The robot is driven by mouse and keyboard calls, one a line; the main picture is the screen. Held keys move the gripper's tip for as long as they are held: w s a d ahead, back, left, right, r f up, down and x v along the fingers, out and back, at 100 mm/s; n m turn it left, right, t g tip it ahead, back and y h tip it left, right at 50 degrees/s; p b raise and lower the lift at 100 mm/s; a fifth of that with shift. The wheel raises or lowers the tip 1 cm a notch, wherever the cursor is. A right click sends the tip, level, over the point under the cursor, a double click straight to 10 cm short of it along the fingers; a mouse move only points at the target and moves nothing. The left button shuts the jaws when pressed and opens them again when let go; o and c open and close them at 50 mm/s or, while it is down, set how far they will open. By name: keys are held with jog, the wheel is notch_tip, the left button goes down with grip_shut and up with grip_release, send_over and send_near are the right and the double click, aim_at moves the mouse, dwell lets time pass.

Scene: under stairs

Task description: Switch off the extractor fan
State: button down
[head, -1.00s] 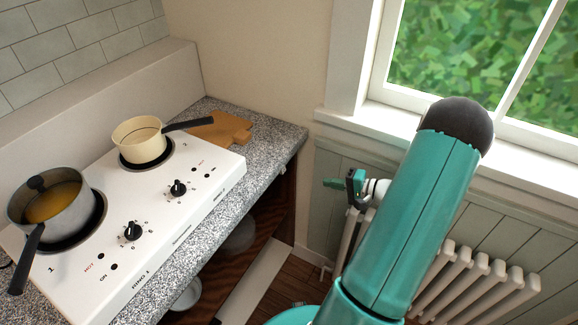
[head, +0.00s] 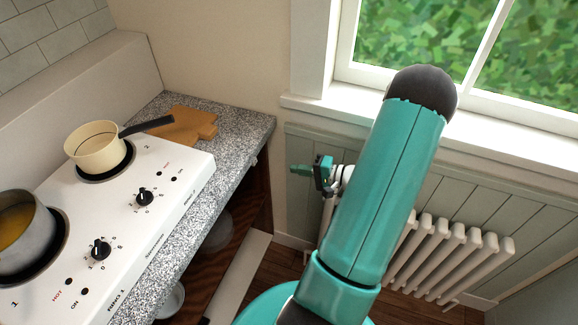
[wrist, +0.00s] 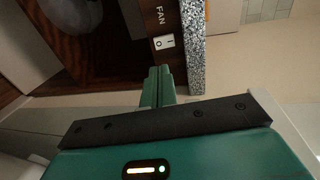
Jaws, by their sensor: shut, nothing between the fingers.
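The fan switch (wrist: 165,41) is a small white rocker with "O" and "I" marks, next to the word FAN on a dark wooden panel (wrist: 165,15) under the speckled counter edge. Which side of the rocker is pressed in is too small to tell. My gripper (wrist: 158,72) is shut and empty, its green fingertips just below the switch in the wrist view, seemingly with a small gap. In the head view my gripper (head: 298,169) points left towards the counter's end, and the switch does not show there.
The granite counter (head: 245,130) bears a white hob (head: 185,180), a cream pan (head: 95,155), a grey pot (head: 25,245) and a wooden board (head: 190,125). A white radiator (head: 450,250) stands below the window, behind my arm. Open shelves lie under the counter.

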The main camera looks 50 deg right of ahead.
aim_at(255, 162)
jog(key=x, duration=1.2)
jog(key=shift+w, duration=0.2)
